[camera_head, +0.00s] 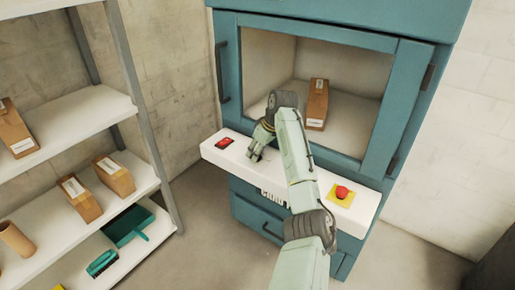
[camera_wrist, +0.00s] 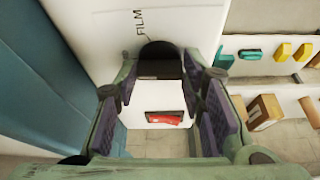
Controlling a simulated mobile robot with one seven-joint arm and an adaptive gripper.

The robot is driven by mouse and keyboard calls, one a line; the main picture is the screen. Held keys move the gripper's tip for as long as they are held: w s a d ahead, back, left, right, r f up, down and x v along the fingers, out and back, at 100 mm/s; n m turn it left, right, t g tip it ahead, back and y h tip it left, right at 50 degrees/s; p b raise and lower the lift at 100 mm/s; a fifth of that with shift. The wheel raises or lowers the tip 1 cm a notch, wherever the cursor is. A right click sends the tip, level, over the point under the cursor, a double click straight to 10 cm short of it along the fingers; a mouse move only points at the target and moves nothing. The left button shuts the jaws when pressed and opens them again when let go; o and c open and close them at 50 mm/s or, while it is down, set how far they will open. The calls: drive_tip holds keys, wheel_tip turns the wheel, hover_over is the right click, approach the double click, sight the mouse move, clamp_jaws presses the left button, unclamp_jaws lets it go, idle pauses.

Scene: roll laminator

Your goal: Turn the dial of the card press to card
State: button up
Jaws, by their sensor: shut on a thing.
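The card press (camera_head: 228,70) is a teal cabinet with a windowed door and a white control panel (camera_head: 305,187) along its front. The dial (camera_wrist: 160,58) is a dark round knob on the panel, seen in the wrist view beside the printed word FILM. My gripper (camera_head: 256,152) is at the panel's left half, and its fingers also show in the wrist view (camera_wrist: 162,92). The fingers are shut on the dial, one on each side. In the head view my gripper hides the dial. The dial's pointer and the card mark cannot be made out.
A red rocker switch (camera_head: 224,143) lies left of my gripper on the panel. A red stop button (camera_head: 342,192) on a yellow plate is at the right end. A brown box (camera_head: 317,104) stands behind the window. White shelves (camera_head: 75,125) with boxes stand at left.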

drive_tip(key=shift+w+n, duration=0.1)
drive_tip(key=shift+n, duration=0.4)
drive_tip(key=o, duration=1.1)
drive_tip(key=shift+o, duration=0.2)
drive_tip(key=v, duration=1.2)
drive_tip(key=shift+d, duration=0.15)
drive_tip(key=shift+w, duration=0.1)
